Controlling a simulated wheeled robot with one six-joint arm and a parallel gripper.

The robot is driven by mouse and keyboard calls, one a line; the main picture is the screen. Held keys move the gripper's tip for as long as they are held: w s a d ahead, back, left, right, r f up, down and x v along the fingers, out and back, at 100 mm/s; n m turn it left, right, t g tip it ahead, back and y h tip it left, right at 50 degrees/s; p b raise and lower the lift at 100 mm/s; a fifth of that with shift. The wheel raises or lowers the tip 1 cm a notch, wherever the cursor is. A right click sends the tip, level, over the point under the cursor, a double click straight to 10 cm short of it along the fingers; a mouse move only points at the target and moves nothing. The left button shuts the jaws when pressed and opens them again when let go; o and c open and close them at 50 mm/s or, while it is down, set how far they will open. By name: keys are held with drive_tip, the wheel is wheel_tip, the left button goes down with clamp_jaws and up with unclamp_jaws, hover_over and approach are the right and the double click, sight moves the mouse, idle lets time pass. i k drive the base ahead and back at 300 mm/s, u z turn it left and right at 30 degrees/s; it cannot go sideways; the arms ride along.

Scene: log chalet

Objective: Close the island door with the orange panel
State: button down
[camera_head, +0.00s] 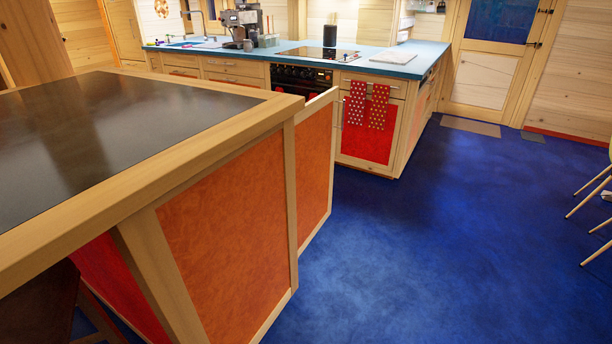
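The island door with the orange panel (314,168) stands open at the far right corner of the island (225,118). It has a pale wood frame and juts out past the island's corner, over the blue floor. A small handle (341,115) shows at its free edge. The nearer side of the island carries another, larger orange panel (225,235) in a wood frame. My gripper is not in view.
The island has a dark top. Behind stands a counter with a blue top (395,66), an oven (300,79) and spotted red towels (368,104). The blue floor (440,240) is clear right of the island. Chair legs (592,205) show at the right edge.

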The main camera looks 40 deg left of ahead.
sight(315, 125)
drive_tip(key=u, duration=1.35)
drive_tip(key=i, duration=0.9)
drive_tip(key=z, duration=1.25)
drive_tip(key=i, duration=1.8)
drive_tip(key=u, duration=0.85)
drive_tip(key=i, duration=0.85)
drive_tip(key=u, duration=0.85)
